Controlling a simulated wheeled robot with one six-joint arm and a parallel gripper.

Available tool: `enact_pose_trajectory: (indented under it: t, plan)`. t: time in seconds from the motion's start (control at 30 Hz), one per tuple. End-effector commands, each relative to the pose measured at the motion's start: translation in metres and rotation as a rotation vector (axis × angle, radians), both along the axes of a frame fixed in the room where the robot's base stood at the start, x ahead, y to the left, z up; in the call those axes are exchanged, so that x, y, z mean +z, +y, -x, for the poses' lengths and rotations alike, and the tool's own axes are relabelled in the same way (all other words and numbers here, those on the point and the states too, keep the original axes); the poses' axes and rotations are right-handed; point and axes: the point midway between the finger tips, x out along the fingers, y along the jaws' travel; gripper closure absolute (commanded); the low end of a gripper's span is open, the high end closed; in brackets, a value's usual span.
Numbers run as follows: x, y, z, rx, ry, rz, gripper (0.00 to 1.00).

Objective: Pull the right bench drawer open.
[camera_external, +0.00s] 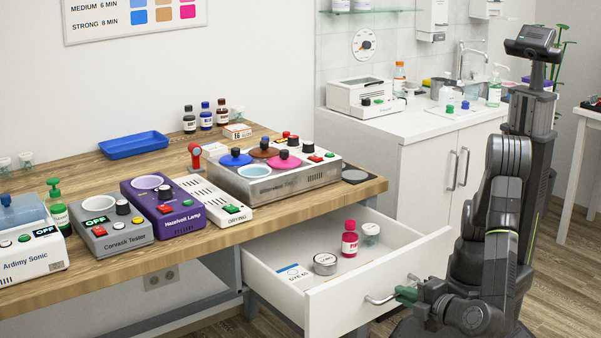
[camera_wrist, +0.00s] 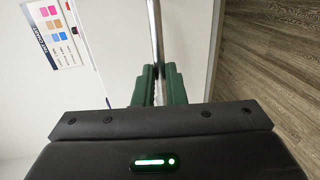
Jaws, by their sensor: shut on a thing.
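The right bench drawer (camera_external: 333,305) is white and stands pulled out from under the wooden bench. Its inside shows a small red bottle (camera_external: 349,240), a round tin (camera_external: 325,263), a clear jar with a pale lid (camera_external: 371,233) and a labelled card (camera_external: 292,274). My gripper (camera_external: 404,294) is at the drawer front, with its green fingers shut on the metal bar handle (camera_external: 378,300). In the wrist view the green fingers (camera_wrist: 159,88) close around the handle bar (camera_wrist: 154,35), beside the white drawer front (camera_wrist: 187,45).
The wooden bench (camera_external: 140,262) carries several devices, among them a purple lamp unit (camera_external: 172,208) and a steel bath unit (camera_external: 275,183). A white cabinet (camera_external: 430,185) with a sink stands behind the drawer. The wood floor (camera_external: 555,285) right of my base is clear.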

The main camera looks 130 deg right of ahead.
Motion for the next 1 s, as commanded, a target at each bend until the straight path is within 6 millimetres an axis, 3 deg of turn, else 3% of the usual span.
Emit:
enact_pose_trajectory:
  t: [0.2, 0.23, 0.3, 0.33, 0.73, 1.0]
  plan:
    - [0.0, -0.001, 0.0, -0.001, 0.001, 0.0, 1.0]
    - [0.0, -0.001, 0.0, -0.001, 0.001, 0.0, 0.83]
    - [0.0, -0.001, 0.0, -0.001, 0.001, 0.0, 0.7]
    - [0.0, -0.001, 0.0, -0.001, 0.001, 0.0, 0.67]
    - [0.002, 0.009, 0.0, 0.002, 0.0, 0.0, 0.67]
    - [0.015, 0.065, 0.0, 0.004, -0.002, -0.001, 0.67]
